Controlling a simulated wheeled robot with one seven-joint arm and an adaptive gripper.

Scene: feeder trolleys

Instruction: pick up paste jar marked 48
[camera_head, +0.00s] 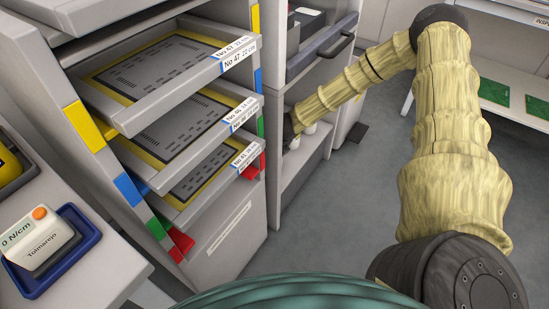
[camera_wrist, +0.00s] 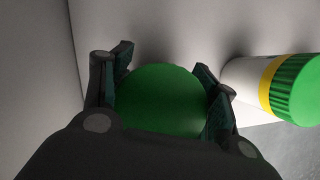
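In the wrist view a jar with a round green lid (camera_wrist: 162,100) sits between the two fingers of my gripper (camera_wrist: 172,80). The fingers flank the lid closely on both sides, but I cannot tell whether they press on it. Its body is hidden below the lid, and no number shows. A second jar (camera_wrist: 262,82), white with a yellow band and green lid, is just right of the right finger. In the head view my arm reaches into a low grey shelf bay, where small white jars (camera_head: 309,129) partly show; my gripper's fingers are hidden there.
The bay's grey walls stand close around my gripper. A trolley with tilted trays (camera_head: 160,105) stands left. A blue tray (camera_head: 86,236) holds a white device.

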